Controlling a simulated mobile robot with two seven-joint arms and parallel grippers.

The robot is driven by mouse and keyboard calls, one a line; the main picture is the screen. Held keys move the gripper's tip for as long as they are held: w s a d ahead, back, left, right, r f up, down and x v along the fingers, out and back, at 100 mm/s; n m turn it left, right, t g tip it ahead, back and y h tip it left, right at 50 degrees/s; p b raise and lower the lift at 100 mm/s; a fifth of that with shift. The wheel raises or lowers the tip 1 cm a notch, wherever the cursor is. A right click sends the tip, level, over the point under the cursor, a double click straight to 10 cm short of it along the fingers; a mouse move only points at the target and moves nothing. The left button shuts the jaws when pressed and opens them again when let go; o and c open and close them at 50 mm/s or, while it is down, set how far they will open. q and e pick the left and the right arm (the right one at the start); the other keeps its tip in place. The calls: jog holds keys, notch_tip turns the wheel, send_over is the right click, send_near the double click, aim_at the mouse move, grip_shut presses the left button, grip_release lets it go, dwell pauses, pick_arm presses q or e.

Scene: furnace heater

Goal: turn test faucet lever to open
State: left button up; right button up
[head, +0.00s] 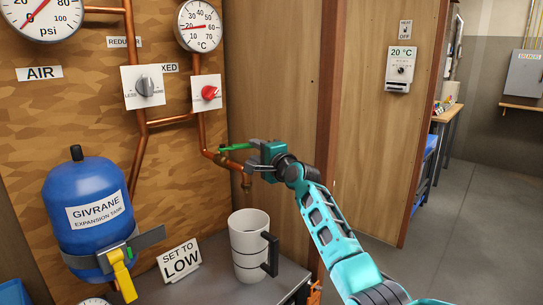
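The test faucet (246,180) is a brass spout at the lower end of the copper pipe, above a white mug. Whether the fingers touch the lever cannot be told. My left gripper is not in view.
The white mug (248,240) with a dark handle stands on the grey counter (210,285) below the faucet. A "SET TO LOW" sign (179,261) and a blue expansion tank (88,215) are to the left. A wooden partition (375,150) stands behind my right arm.

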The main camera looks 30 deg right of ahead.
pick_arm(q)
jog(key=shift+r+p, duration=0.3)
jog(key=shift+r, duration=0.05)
pick_arm(e)
jog(key=s, duration=0.7)
jog(key=shift+d, duration=0.35)
